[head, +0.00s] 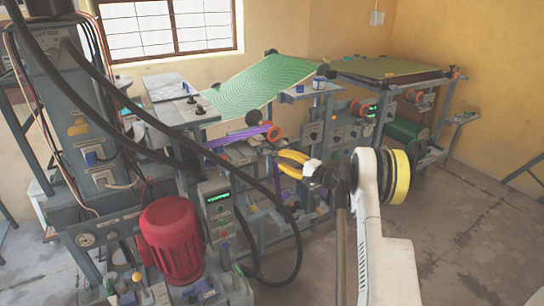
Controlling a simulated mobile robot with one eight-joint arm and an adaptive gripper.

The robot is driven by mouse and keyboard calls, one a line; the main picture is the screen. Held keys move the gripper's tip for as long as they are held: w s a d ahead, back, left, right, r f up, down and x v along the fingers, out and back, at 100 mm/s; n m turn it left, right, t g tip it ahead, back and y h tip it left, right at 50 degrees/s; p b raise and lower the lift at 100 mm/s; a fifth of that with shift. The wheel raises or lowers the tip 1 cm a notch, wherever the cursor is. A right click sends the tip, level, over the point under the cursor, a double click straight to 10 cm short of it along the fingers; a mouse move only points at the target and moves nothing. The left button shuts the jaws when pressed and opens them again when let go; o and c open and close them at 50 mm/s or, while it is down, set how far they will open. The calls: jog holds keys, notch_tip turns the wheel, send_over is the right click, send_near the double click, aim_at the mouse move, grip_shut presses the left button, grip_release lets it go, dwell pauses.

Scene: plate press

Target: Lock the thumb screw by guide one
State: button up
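My gripper (281,160) is near the middle of the head view, in front of the press frame. Its two yellow fingers point left and look apart, with nothing clearly seen between them. The gripper is just right of and below an orange round part (274,133) at the end of a purple bar (237,137). I cannot tell whether it touches anything. The thumb screw and guide one are too small or hidden to tell apart among the fittings here.
A green patterned sheet (255,87) slopes above the frame. A red motor (172,241) stands at the front left, and thick black cables hang across the left side. A second green-topped unit (385,68) stands at the back right. Bare floor (470,235) is free at the right.

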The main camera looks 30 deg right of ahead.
jog(key=shift+v, duration=2.15)
